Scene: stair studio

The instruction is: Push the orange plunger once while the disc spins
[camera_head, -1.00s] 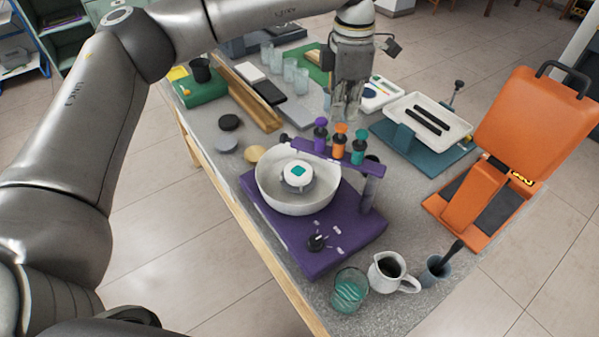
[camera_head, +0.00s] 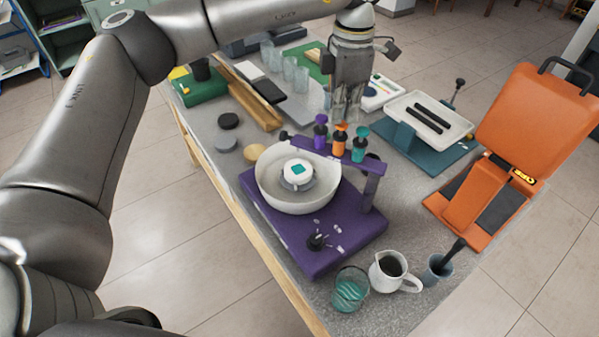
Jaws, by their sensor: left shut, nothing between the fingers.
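The orange plunger (camera_head: 339,143) stands in a purple bar over the spinner, between a purple plunger (camera_head: 320,133) and a teal plunger (camera_head: 360,146). My left gripper (camera_head: 345,120) is shut and empty, pointing down right at the orange plunger's top, which it partly hides; I cannot tell if they touch. Below the bar is a white bowl (camera_head: 268,190) on a purple base (camera_head: 318,257). In the bowl is a white disc (camera_head: 297,168) with a teal square; I cannot tell from its look whether it spins. A black knob (camera_head: 316,242) sits on the base. My right gripper is not in view.
A glass of teal liquid (camera_head: 350,290), a white jug (camera_head: 388,272) and a grey cup (camera_head: 436,270) stand at the front right. An orange folding device (camera_head: 530,115) and a white tray (camera_head: 430,117) are to the right. Glasses and a wooden rail (camera_head: 252,105) are behind.

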